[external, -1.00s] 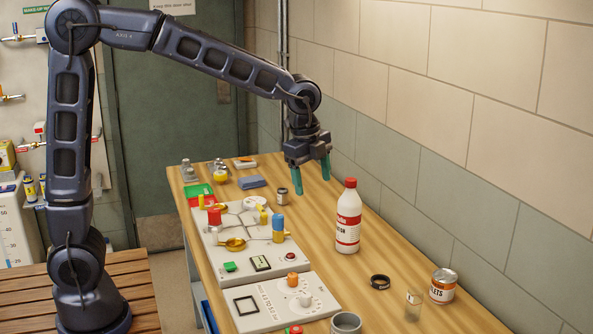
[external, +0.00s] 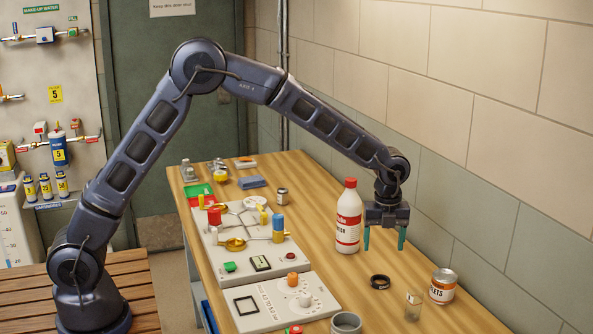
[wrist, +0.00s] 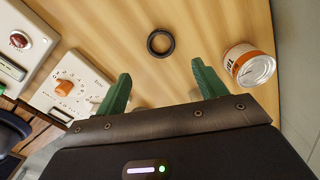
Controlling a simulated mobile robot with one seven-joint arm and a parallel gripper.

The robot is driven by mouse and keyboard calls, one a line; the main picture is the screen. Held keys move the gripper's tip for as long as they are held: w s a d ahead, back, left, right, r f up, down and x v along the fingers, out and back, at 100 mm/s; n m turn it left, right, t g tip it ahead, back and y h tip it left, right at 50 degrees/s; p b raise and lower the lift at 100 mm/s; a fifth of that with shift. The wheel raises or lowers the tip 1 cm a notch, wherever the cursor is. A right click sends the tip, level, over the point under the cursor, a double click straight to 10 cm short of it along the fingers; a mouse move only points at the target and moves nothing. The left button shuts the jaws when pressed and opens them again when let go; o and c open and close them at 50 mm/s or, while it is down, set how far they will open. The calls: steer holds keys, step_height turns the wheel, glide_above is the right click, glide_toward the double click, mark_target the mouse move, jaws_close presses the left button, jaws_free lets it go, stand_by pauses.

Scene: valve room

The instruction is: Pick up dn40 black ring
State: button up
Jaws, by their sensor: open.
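The black ring (external: 380,282) lies flat on the wooden table, to the right of the white panel with the dial. In the wrist view the black ring (wrist: 161,42) shows whole, beyond the fingertips and roughly centred between them. My gripper (external: 384,246) is open and empty, pointing down above the table. It hangs higher than the ring and apart from it. Its two green fingers also show spread in the wrist view (wrist: 160,80).
An orange-and-white can (external: 443,286) and a small clear glass (external: 413,305) stand right of the ring. A red-capped white bottle (external: 348,216) stands behind it. A grey cup (external: 346,324) is at the front. The white dial panel (external: 270,312) lies left. Bare wood surrounds the ring.

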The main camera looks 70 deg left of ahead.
mark_target(377, 276)
step_height(377, 276, down, 11)
steer(key=shift+w+r, duration=0.1)
steer(key=shift+w, duration=0.05)
stand_by(0.5)
steer(key=shift+c, duration=0.2)
steer(key=c, duration=1.1)
